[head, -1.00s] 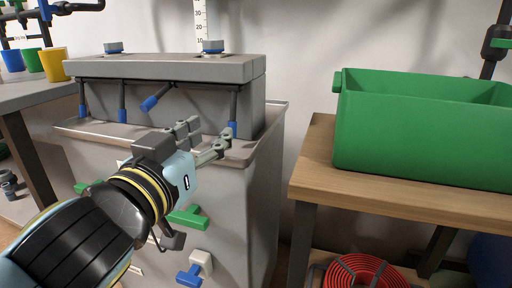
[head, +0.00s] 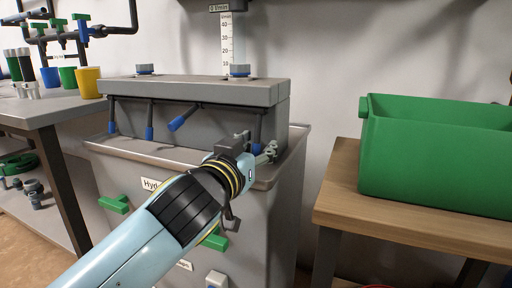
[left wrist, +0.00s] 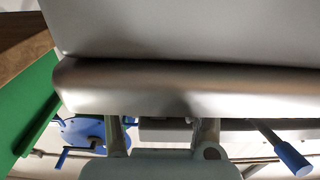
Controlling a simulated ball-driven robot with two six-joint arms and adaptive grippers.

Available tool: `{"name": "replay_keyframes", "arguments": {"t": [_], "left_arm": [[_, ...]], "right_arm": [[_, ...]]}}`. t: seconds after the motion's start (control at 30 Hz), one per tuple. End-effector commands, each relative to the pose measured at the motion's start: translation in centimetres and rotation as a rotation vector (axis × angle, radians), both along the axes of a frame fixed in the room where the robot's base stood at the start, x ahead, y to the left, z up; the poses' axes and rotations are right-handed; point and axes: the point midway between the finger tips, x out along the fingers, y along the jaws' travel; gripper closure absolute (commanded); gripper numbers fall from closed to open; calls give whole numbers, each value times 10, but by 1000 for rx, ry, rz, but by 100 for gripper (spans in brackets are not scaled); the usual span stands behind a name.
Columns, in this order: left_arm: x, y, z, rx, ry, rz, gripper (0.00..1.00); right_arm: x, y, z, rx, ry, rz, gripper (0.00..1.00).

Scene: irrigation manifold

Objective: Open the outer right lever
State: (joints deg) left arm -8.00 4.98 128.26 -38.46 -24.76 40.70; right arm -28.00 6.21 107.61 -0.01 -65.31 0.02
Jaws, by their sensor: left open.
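The outer right lever (head: 258,127) hangs down under the right end of the grey manifold block (head: 200,92). Its blue tip is partly covered by my gripper. Three more blue-tipped levers hang to its left: two nearly straight down, and one (head: 182,118) tilted to the left. My left gripper (head: 257,146) is open, with its fingers around or just in front of the outer right lever's tip; I cannot tell which. In the left wrist view its fingers (left wrist: 161,138) point at the grey trough edge, and one blue-tipped lever (left wrist: 282,150) shows at right.
The grey trough (head: 120,150) under the levers has a raised rim close to my gripper. Green handles (head: 114,204) stick out of its front. A green crate (head: 435,160) stands on a wooden table at right. Coloured cups (head: 88,82) stand on the left bench.

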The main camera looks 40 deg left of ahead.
Motion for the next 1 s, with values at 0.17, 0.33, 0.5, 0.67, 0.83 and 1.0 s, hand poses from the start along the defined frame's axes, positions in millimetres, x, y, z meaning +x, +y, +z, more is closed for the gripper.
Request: {"name": "replay_keyframes", "arguments": {"t": [0.17, 0.33, 0.5, 0.67, 0.83, 1.0], "left_arm": [[0, 0, 0, 0, 0, 0, 61], [0, 0, 0, 0, 0, 0, 83], [0, 0, 0, 0, -1, 0, 100], [0, 0, 0, 0, -1, 0, 100], [0, 0, 0, 0, -1, 0, 100], [-1, 0, 1, -1, 2, 0, 100]], "right_arm": [[0, 0, 0, 0, 0, 0, 60], [0, 0, 0, 1, 0, 0, 60], [0, 0, 0, 1, 0, 0, 60], [0, 0, 0, 1, 0, 0, 60], [0, 0, 0, 1, 0, 0, 60], [1, 0, 1, 1, -5, -1, 60]]}}
